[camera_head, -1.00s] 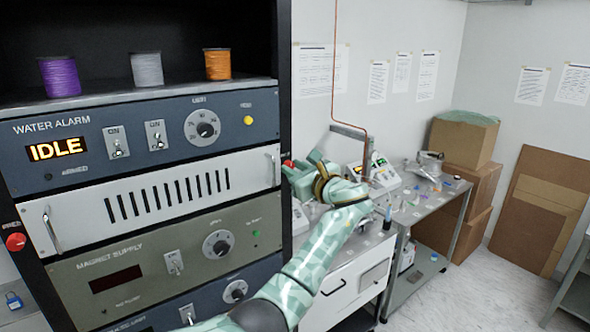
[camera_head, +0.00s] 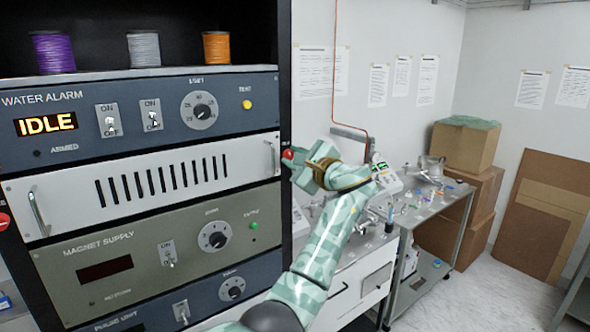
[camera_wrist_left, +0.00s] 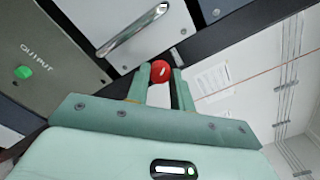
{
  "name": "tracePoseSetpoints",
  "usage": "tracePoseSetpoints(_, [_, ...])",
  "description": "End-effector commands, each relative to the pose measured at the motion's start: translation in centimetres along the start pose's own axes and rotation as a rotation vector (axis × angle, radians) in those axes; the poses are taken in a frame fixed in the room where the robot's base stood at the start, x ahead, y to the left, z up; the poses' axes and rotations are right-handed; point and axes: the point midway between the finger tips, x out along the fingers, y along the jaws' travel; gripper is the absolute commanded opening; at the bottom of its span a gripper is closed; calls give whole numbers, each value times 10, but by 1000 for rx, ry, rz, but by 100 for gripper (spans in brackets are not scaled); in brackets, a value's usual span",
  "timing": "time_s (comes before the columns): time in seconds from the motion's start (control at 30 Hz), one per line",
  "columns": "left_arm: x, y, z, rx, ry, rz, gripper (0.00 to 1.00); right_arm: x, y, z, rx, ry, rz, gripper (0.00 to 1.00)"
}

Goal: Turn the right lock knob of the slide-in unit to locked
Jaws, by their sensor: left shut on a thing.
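The slide-in unit is the white slotted panel (camera_head: 235,150) in the rack, with a metal handle at each end. Its right lock knob (camera_head: 288,154) is a red round knob on the rack's right post, and it also shows in the left wrist view (camera_wrist_left: 161,71) with a small white mark on its face. My left gripper (camera_head: 292,160) is at that knob, its two fingers on either side, shut on it. The fingers hide part of the knob. The red left lock knob (camera_head: 3,221) is cut by the left picture edge. My right gripper is not in view.
A water alarm panel (camera_head: 75,95) reading IDLE is above the unit and a magnet supply panel (camera_head: 140,250) below it. Several spools stand on top. Right of the rack are a cluttered bench (camera_head: 440,205) and cardboard boxes (camera_head: 465,145).

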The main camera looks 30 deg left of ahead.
Motion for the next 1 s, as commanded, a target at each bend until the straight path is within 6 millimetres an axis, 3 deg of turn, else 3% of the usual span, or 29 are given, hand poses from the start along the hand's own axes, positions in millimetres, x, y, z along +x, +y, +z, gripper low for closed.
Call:
tracePoseSetpoints(0.03, [0,4,-4,-44,1,0,0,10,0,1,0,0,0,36])
tracePoseSetpoints(0.5, [0,4,-4,-490,3,1,0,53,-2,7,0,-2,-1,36])
tracePoseSetpoints(1.0, [0,2,-3,-871,2,2,0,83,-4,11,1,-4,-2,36])
